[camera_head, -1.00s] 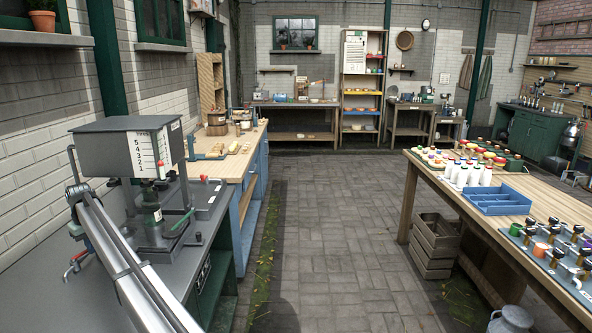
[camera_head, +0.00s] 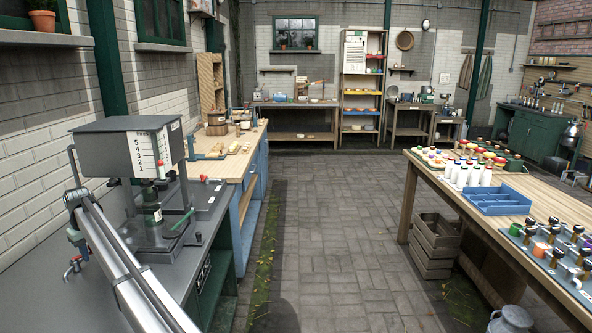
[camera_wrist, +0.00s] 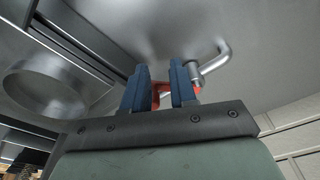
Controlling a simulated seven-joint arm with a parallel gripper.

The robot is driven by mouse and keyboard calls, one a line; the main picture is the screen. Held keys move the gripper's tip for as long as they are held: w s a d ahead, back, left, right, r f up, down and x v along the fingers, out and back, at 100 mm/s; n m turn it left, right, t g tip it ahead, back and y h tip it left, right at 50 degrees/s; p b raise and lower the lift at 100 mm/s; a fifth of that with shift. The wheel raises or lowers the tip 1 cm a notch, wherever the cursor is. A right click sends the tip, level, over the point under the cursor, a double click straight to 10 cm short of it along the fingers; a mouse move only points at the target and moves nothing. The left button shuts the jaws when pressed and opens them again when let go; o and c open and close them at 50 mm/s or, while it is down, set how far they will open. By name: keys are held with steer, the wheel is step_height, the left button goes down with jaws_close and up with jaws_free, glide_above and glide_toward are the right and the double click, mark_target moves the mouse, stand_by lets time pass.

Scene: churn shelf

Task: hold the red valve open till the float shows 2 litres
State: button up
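The red valve lever (camera_wrist: 161,88) shows between and behind the two blue fingers of my gripper (camera_wrist: 160,86) in the wrist view. A bent silver pipe (camera_wrist: 218,60) is just right of the fingers, with more red beside it. The fingers stand a little apart; whether they press on the lever is unclear. In the head view the red valve (camera_head: 72,269) is low at the left, below my gripper, whose fingers I cannot make out. The white scale (camera_head: 145,153), marked 5 downward, has a red float marker (camera_head: 161,169) low on it; I cannot read its exact level.
The grey tank (camera_head: 112,140) stands over a dark bench (camera_head: 60,300) along the left wall. A green lever (camera_head: 183,219) sticks out at its stand. A wooden table (camera_head: 455,200) with bottles and a blue tray (camera_head: 497,199) is at the right. The paved floor between is clear.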

steer(key=o, duration=0.3)
steer(key=shift+o, duration=0.2)
step_height(320, 180, up, 7)
stand_by(0.8)
